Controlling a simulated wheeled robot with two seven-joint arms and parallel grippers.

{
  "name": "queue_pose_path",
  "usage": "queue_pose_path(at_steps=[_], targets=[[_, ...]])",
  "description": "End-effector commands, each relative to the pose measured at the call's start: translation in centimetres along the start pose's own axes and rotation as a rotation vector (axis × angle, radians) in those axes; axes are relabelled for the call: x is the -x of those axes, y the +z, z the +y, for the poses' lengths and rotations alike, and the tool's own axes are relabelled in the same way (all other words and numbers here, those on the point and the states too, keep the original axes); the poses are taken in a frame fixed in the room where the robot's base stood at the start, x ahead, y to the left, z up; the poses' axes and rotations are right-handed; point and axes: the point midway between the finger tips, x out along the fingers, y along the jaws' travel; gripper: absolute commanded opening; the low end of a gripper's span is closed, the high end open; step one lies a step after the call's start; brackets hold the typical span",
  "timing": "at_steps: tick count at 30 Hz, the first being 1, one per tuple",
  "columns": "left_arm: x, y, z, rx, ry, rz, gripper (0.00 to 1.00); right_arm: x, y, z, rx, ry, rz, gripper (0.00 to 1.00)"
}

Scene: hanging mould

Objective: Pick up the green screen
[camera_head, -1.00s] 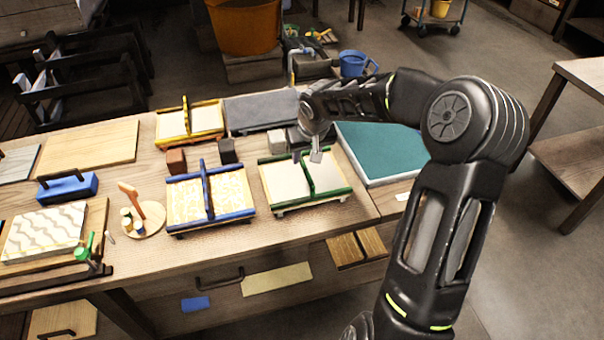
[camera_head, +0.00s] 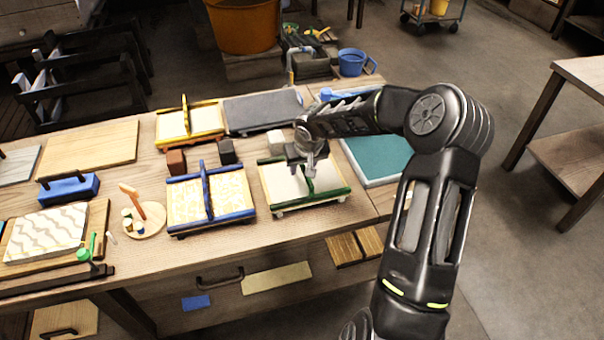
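The green screen (camera_head: 279,187) lies on the table's front right part. It is a pale panel in a green frame, with a green bar across its middle. My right gripper (camera_head: 303,168) is over the far part of this bar and hides some of it. Its fingers look apart, one on each side of the bar; I cannot tell whether they touch it. My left gripper is not in view.
A blue-framed screen (camera_head: 238,194) lies just left of the green one, and a yellow-framed screen (camera_head: 204,121) lies behind. Small dark blocks (camera_head: 227,151) stand between them. A teal panel in a pale frame (camera_head: 378,157) lies to the right, partly behind my arm.

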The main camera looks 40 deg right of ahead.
Motion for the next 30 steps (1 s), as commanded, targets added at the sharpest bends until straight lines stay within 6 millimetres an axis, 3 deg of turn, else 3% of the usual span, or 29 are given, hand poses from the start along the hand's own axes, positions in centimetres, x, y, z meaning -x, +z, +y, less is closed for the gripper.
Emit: queue_pose_path(at_steps=[16,30], targets=[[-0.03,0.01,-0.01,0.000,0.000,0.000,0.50,0.03,-0.01,0.01,0.000,0.000,0.000,0.36],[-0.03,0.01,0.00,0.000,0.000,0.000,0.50,0.03,-0.01,0.00,0.000,0.000,0.000,0.00]])
